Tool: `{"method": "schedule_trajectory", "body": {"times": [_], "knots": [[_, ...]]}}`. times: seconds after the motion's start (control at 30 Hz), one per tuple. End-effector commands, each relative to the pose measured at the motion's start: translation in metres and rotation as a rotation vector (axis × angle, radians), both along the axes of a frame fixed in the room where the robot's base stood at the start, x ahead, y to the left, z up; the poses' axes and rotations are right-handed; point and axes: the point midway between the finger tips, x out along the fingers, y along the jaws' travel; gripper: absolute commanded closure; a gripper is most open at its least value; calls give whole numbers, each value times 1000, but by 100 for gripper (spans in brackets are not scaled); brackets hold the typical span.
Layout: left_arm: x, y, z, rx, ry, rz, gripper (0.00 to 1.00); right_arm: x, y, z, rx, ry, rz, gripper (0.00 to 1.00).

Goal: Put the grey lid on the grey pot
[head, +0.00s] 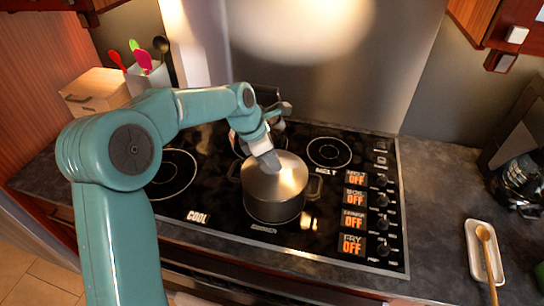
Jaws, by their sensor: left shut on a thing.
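The grey pot (272,208) stands on the black stovetop near its middle, with a side handle visible at left and right. The grey lid (289,174) is over the pot's top and looks level. No clear gap shows between lid and rim, but I cannot tell whether it is fully seated. My left gripper (271,160) reaches down from the upper left and is shut at the middle of the lid, on its knob as far as I can see. The fingers hide the knob. My right gripper is not in view.
The stovetop (215,205) has burners around the pot and a row of knobs (382,202) at its right. A spoon rest (475,252) with a wooden spoon lies on the right counter. A utensil holder (150,78) and wooden box (95,92) stand at back left.

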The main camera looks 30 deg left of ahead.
Motion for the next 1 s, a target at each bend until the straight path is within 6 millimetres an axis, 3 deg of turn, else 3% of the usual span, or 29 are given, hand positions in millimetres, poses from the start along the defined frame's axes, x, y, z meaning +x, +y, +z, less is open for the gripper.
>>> {"method": "schedule_trajectory", "body": {"times": [0.9,0.93,1.0], "knots": [[0,0,-3,0,-1,0,100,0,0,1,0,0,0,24],[0,0,-3,0,-1,0,64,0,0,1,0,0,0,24],[0,0,-3,0,-1,0,41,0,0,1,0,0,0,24]]}}
